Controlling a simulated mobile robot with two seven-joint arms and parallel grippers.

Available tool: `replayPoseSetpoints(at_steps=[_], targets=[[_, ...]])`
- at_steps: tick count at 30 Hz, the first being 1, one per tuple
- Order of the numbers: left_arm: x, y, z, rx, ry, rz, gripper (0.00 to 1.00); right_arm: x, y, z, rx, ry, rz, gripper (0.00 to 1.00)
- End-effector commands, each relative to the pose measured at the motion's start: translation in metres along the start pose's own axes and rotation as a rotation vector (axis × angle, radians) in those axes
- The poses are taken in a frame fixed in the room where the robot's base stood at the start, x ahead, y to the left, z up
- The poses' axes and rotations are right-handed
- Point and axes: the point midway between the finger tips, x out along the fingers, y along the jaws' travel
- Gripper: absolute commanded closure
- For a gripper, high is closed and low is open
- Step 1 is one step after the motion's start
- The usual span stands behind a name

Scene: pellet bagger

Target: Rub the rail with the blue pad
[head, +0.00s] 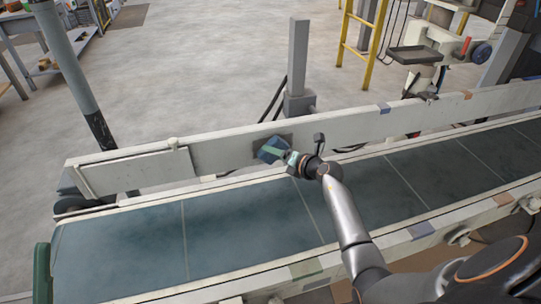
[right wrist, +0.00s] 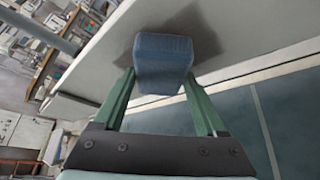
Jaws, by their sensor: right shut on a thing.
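The blue pad (head: 272,150) is held in my right gripper (head: 284,155) above the conveyor's far side. In the right wrist view the pad (right wrist: 162,62) sits between the two green fingers of the right gripper (right wrist: 163,85). The rail (head: 230,146) is the long pale board along the far edge of the belt. A dark smudge (right wrist: 182,22) on the rail (right wrist: 98,62) lies behind and around the pad. The pad is against or very close to the rail at the smudge; I cannot tell if they touch. My left gripper is not in view.
The dark belt (head: 250,224) runs across below the rail and is empty. A grey post (head: 298,62) and a taller pole (head: 66,62) stand beyond the rail. A machine with a dark tray (head: 414,55) is at the back right.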

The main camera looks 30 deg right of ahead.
Motion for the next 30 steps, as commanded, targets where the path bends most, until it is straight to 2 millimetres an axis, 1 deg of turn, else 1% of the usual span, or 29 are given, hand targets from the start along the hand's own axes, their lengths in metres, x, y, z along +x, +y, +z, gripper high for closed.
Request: replayPoseSetpoints(at_steps=[7,16,23,30], targets=[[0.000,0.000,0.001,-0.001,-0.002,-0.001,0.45,-0.003,-0.006,0.008,-0.003,-0.005,-0.001,0.71],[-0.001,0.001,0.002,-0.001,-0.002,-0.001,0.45,-0.013,-0.024,0.023,-0.003,-0.006,-0.002,0.71],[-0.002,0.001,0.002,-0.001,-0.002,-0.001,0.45,-0.015,-0.029,0.027,-0.002,-0.006,-0.001,0.71],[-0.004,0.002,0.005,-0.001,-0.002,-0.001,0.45,-0.022,-0.044,0.039,-0.003,-0.006,-0.002,0.71]])
